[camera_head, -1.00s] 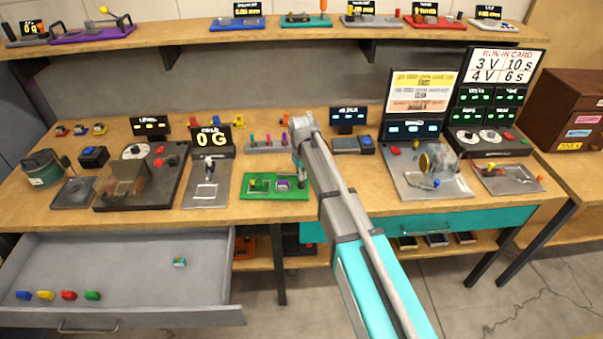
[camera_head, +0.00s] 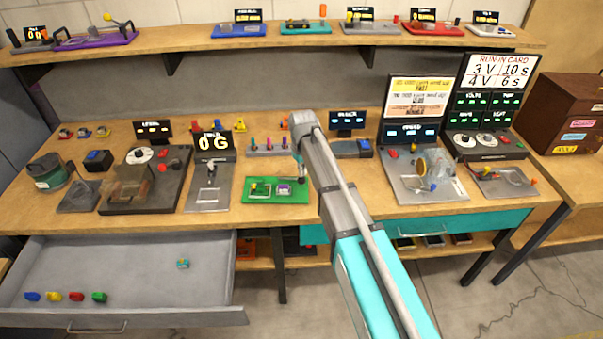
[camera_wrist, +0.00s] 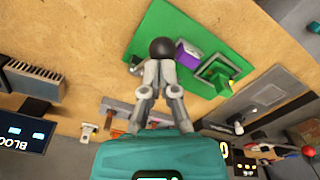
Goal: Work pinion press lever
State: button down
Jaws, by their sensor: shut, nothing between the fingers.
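The small green press board (camera_head: 299,197) lies on the bench near its front edge, left of my arm. It carries a purple block (camera_head: 284,189) and a green upright part with a yellow piece (camera_head: 260,188). The same board shows in the wrist view (camera_wrist: 200,27). A dark round knob (camera_wrist: 162,48), likely the lever's end, lies at my fingertips in the wrist view; its rod is mostly hidden. My gripper (camera_wrist: 160,66) is shut with nothing between the fingers. Whether it touches the knob I cannot tell. In the head view my gripper (camera_head: 299,160) is above the board's back right.
A grey device with a "0 G" display (camera_head: 212,144) stands left of the board. A rack of coloured pegs (camera_head: 268,147) stands behind it. An open grey drawer (camera_head: 130,265) juts out below left. Bench to the right of the board is clear beneath my arm.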

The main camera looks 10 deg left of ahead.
jog(key=shift+r+p, duration=2.75)
jog(key=shift+r, duration=0.2)
jog(key=shift+d, duration=0.1)
jog(key=s+d+m, duration=0.4)
jog(key=s+d, duration=0.5)
jog(key=d, duration=0.5)
jog(key=s+d+m, duration=0.4)
jog(key=s+d, duration=0.6)
jog(key=d, duration=0.5)
jog(key=shift+s+d+f+m+b, duration=0.25)
jog(key=shift+d+f+m+b, duration=0.05)
jog(key=shift+f+b, duration=0.15)
